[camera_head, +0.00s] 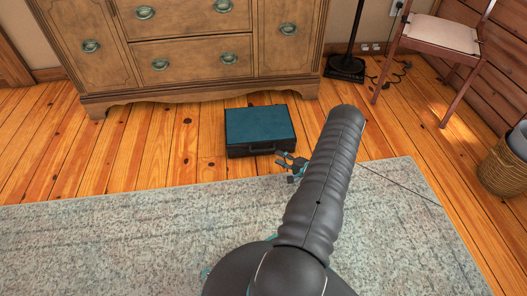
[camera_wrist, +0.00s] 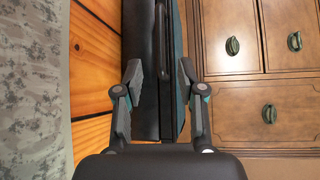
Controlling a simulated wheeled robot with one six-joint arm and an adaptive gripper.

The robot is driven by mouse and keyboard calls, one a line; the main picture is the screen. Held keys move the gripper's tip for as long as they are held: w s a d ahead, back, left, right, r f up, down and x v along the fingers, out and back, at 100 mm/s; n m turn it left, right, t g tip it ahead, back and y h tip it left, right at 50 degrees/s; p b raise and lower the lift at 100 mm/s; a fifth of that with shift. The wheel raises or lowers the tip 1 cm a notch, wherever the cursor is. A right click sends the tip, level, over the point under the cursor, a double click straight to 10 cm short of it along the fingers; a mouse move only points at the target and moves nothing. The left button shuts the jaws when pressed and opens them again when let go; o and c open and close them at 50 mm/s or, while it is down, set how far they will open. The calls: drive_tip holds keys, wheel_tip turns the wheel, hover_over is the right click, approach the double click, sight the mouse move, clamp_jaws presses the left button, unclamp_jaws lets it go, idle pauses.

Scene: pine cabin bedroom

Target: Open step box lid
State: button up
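The step box (camera_head: 260,124) stands on the wood floor in front of the dresser. It has a teal lid top and a dark front with a handle (camera_head: 262,151); the lid looks shut. My gripper (camera_head: 289,163) is at the box's front right corner, its fingers partly hidden by my arm. In the wrist view, turned sideways, the dark box (camera_wrist: 142,40) fills the middle, with the handle running upright. My open gripper (camera_wrist: 160,75) has one finger on either side of the handle strip. I cannot tell whether the fingers touch the box.
A wooden dresser (camera_head: 190,50) stands close behind the box. A grey rug (camera_head: 130,235) lies in front of it. A lamp base (camera_head: 345,68), a chair (camera_head: 440,35) and a woven basket (camera_head: 505,168) are to the right. The floor left of the box is clear.

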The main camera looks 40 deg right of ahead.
sight(264, 150)
drive_tip(key=x, duration=0.9)
drive_tip(key=shift+w+f+b, duration=0.1)
drive_tip(key=shift+w+b, duration=0.1)
drive_tip(key=shift+b, duration=0.1)
clamp_jaws()
